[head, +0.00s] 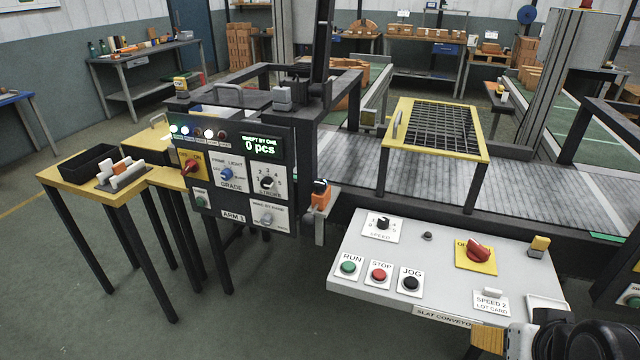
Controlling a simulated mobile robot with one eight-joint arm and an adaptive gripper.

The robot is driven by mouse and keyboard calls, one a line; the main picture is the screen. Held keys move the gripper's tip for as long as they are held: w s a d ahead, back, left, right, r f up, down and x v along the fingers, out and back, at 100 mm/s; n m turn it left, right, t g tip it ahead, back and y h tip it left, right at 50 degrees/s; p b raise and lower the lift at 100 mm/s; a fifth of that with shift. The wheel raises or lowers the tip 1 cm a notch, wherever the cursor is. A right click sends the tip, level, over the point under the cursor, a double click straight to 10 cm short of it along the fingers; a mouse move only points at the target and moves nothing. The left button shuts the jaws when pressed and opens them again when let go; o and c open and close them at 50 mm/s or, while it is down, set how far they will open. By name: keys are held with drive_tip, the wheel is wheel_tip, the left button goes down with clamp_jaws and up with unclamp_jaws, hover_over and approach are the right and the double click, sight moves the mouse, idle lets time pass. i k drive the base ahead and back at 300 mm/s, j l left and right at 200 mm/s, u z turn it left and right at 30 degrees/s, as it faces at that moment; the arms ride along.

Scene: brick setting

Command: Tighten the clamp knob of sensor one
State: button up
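A black part of my arm or gripper (575,338) shows at the bottom right corner, cut off by the frame, far from the orange block. Its fingertips cannot be made out. A pale and orange-brown piece (487,338) shows beside it; I cannot tell whether it is held.
A grey conveyor console (400,300) with RUN, STOP and JOG buttons stands in front. The ARM 1 panel (232,175) reads 0 pcs. A yellow-framed mesh guard (440,112) covers the slat conveyor (350,155). A yellow side table (75,180) stands left. The floor at front left is clear.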

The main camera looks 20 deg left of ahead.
sight(319, 186)
drive_tip(key=i+j+u, duration=0.15)
drive_tip(key=j, duration=0.25)
drive_tip(key=i+j+u, duration=0.15)
drive_tip(key=j, duration=0.25)
drive_tip(key=i+j+u, duration=0.15)
drive_tip(key=j, duration=0.2)
